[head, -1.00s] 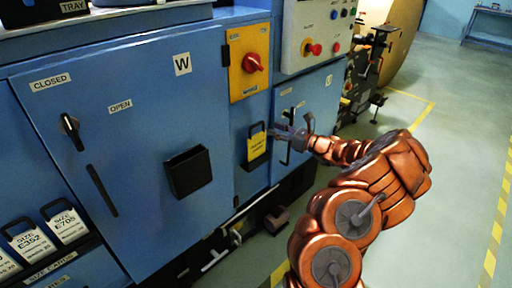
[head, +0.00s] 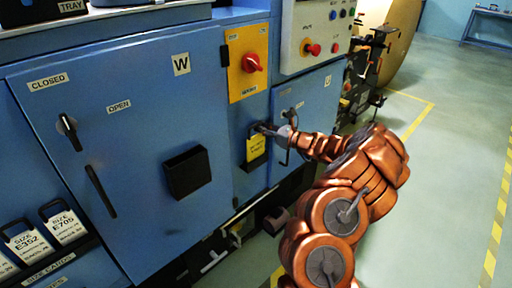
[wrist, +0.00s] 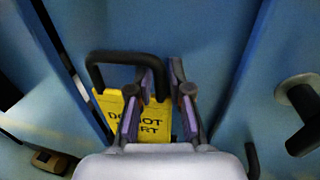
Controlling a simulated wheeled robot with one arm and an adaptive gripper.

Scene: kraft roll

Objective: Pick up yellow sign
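The yellow sign (head: 256,149) with a dark loop handle hangs on the blue cabinet front, below the red rotary switch. In the wrist view the sign (wrist: 106,101) shows part of its black lettering, and its black handle (wrist: 118,57) rises above it. My gripper (head: 264,130) is at the handle in the head view. In the wrist view my gripper (wrist: 162,75) is open, with a gap between its two fingers. The handle's right leg appears between the fingers, with the left finger overlapping the loop. I cannot tell whether either finger touches it. The fingers hide the sign's right part.
A red rotary switch (head: 252,63) on a yellow plate is just above. A black bin (head: 187,172) sticks out from the cabinet door at left. White size cards (head: 64,226) stand in a rack at lower left. The floor at right is clear.

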